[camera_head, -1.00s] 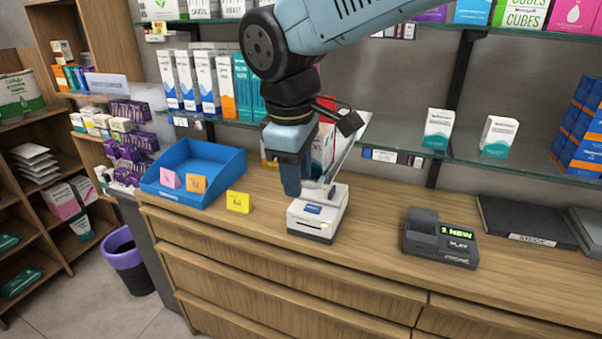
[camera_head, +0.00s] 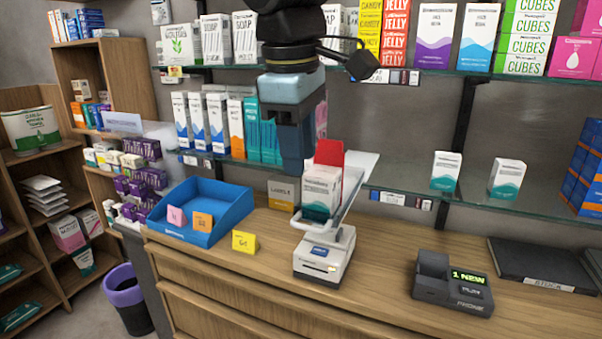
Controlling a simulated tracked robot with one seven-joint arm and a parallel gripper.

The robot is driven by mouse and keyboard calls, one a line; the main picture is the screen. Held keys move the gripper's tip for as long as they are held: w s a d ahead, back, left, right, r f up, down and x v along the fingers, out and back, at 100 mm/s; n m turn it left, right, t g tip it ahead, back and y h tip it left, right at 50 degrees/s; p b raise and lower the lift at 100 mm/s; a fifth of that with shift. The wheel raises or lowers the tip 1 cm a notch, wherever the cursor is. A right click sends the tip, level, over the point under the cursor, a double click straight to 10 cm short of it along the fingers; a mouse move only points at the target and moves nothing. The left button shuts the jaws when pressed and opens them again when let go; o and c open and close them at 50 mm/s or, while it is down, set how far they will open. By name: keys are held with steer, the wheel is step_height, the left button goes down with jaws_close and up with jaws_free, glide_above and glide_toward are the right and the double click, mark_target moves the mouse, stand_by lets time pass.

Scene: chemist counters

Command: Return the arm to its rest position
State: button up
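My gripper (camera_head: 297,150) is in the camera_head view, pointing down from the dark wrist joint at the top middle. Its dark blue fingers hang just left of a white and teal box (camera_head: 320,190) that stands in the white holder of a small device (camera_head: 323,258) on the counter. The fingers are seen nearly edge-on, so I cannot tell whether they are open or shut. No held object is visible between them. A red card (camera_head: 329,153) shows above the box, right of the fingers. The upper arm is out of frame.
Glass shelves with boxes run behind the gripper. A purple-rimmed bin (camera_head: 127,290) stands on the floor at left.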

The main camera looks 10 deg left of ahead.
steer(key=shift+s+r, duration=0.15)
steer(key=shift+r, duration=0.35)
steer(key=w+d+f+m, duration=0.2)
steer(key=w+d+m, duration=0.2)
steer(key=d, duration=0.6)
steer(key=d+f+m+t, duration=0.1)
steer(key=d+f+m, duration=0.2)
steer(key=d, duration=0.5)
steer(key=s+d+f+m+t, duration=0.1)
steer(key=d+f+m, duration=0.3)
steer(key=d, duration=0.4)
steer(key=s+d+f+m+t, duration=0.1)
steer(key=d+f+m, duration=0.2)
steer(key=d, duration=0.6)
steer(key=shift+s+f+m+t, duration=0.2)
steer(key=shift+m+t, duration=0.1)
steer(key=shift+m, duration=0.9)
